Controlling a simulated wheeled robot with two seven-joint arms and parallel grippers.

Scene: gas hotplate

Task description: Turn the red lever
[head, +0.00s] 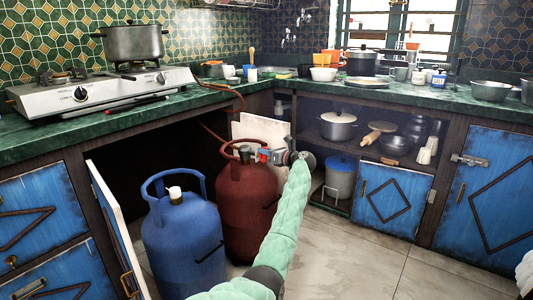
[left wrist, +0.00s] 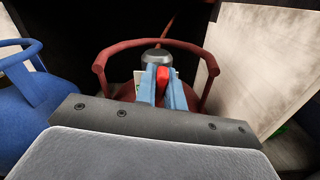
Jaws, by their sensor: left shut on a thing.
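The red lever (left wrist: 163,76) sits at the valve on top of the red gas cylinder (head: 246,205). My left gripper (head: 261,155) reaches over the cylinder's top from the right. In the left wrist view its two blue fingers (left wrist: 162,90) are shut on the red lever, one on each side. A grey round regulator (left wrist: 155,57) shows just beyond the fingertips, inside the cylinder's red collar handle (left wrist: 101,62). Most of the lever is hidden between the fingers. My right gripper is not in view.
A blue gas cylinder (head: 183,240) stands left of the red one, beside an open cabinet door (head: 115,235). The gas hotplate (head: 105,90) with a pot (head: 133,42) is on the green counter above. The tiled floor at right is clear.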

